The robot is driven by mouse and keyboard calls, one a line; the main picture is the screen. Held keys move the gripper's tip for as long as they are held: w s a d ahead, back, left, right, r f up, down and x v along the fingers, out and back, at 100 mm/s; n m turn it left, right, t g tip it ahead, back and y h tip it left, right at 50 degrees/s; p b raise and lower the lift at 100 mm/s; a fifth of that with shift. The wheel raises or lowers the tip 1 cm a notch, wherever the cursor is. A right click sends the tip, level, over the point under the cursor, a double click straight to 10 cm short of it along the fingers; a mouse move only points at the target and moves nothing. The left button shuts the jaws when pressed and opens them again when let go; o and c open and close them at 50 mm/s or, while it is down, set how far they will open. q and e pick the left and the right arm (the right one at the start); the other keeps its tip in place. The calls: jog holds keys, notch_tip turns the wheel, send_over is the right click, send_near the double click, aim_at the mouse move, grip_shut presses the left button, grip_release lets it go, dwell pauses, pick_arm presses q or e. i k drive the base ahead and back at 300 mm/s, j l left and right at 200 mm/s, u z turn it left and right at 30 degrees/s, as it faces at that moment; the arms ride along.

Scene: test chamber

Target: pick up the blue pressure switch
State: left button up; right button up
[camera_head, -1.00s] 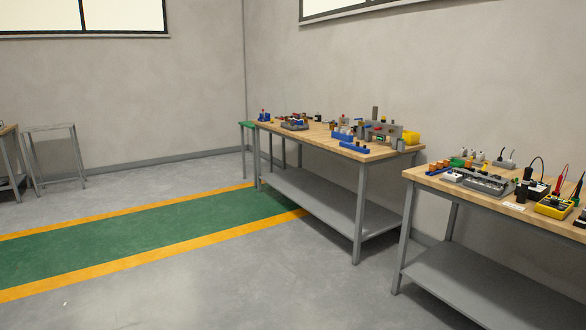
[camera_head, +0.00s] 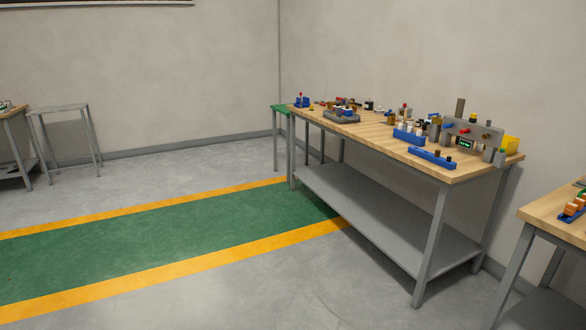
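Several blue things stand on the middle workbench (camera_head: 375,135), but they are too small to tell which is the blue pressure switch. A small blue item with a red top (camera_head: 301,102) stands at the bench's far left end. A blue holder with pale parts (camera_head: 409,136) and a long blue rail (camera_head: 432,158) with dark knobs lie toward its right end. Neither of my grippers is in view.
A grey panel (camera_head: 474,130) with fittings and a yellow box (camera_head: 510,145) stand at the middle bench's right end. Another bench (camera_head: 553,215) is at the right edge. A green stool (camera_head: 281,108) and a grey stand (camera_head: 62,109) are farther back. The green lane (camera_head: 150,246) is clear.

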aim_at(349, 112)
jog(key=i, duration=2.75)
jog(key=i+z, duration=0.15)
jog(key=i, duration=0.35)
jog(key=i+j+z, duration=0.1)
jog(key=i, duration=0.4)
jog(key=i+j+z, duration=0.15)
jog(key=i, duration=0.35)
jog(key=i+j+z, duration=0.8)
jog(key=i, duration=0.2)
jog(key=i+j+u, duration=0.15)
jog(key=j+u, duration=0.15)
jog(key=i+j+u, duration=0.2)
jog(key=j+u, duration=0.15)
